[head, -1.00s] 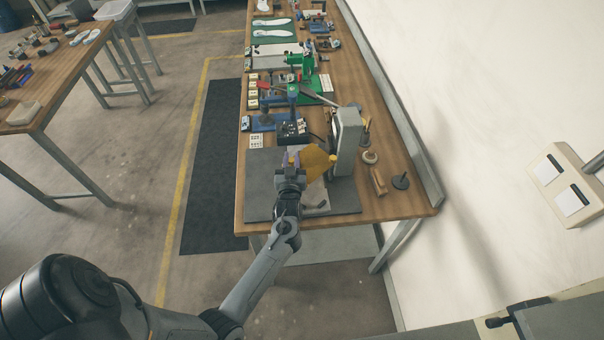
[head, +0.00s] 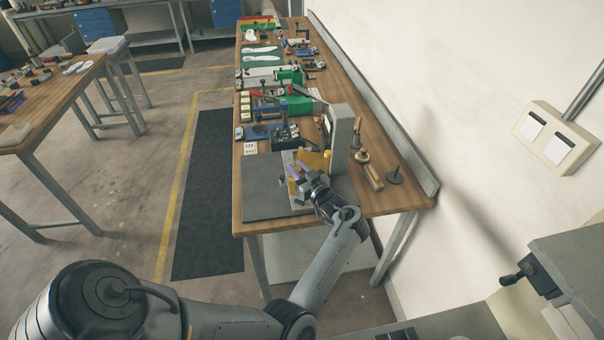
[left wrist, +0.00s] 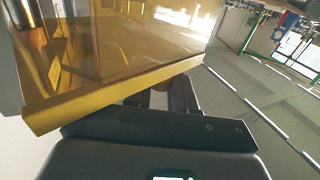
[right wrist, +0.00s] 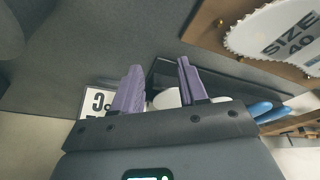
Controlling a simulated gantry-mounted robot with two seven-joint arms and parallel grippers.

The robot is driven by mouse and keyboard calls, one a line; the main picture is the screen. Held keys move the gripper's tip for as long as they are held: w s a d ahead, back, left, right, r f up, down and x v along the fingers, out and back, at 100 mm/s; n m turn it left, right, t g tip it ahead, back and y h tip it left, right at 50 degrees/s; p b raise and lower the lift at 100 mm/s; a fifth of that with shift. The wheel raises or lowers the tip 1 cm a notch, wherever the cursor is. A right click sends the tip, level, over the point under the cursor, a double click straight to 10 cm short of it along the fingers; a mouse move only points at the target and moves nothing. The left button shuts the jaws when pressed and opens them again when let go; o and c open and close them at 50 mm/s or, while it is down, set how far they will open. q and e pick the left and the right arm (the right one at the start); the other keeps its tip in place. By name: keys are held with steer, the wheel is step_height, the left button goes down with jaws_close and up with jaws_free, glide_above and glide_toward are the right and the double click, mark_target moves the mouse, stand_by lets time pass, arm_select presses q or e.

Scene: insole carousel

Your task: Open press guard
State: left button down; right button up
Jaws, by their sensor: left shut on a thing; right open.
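The press (head: 341,138) stands near the front end of the long bench, with a grey upright body. Its amber see-through guard (head: 318,158) is on its left side, partly hidden by my left gripper. My left gripper (head: 297,175) is at the guard's front. In the left wrist view the guard (left wrist: 120,45) fills the upper left, and its yellow rim (left wrist: 95,98) crosses in front of my left fingers (left wrist: 170,95). The gripper is shut there; the gripped part is mostly hidden. My right gripper (right wrist: 158,85) shows only in the right wrist view, open, with nothing between its purple fingers.
The right wrist view shows a white "SIZE 40" piece (right wrist: 285,40) and a lettered card (right wrist: 97,103).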

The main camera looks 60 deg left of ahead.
arm_select(q)
steer(key=shift+a+r, duration=0.1)
steer(key=shift+r, duration=0.2)
steer(key=c, duration=1)
jaws_free()
steer(key=shift+a, duration=0.1)
steer(key=shift+c, duration=0.2)
steer(key=shift+f, duration=0.1)
steer(key=shift+d, duration=0.25)
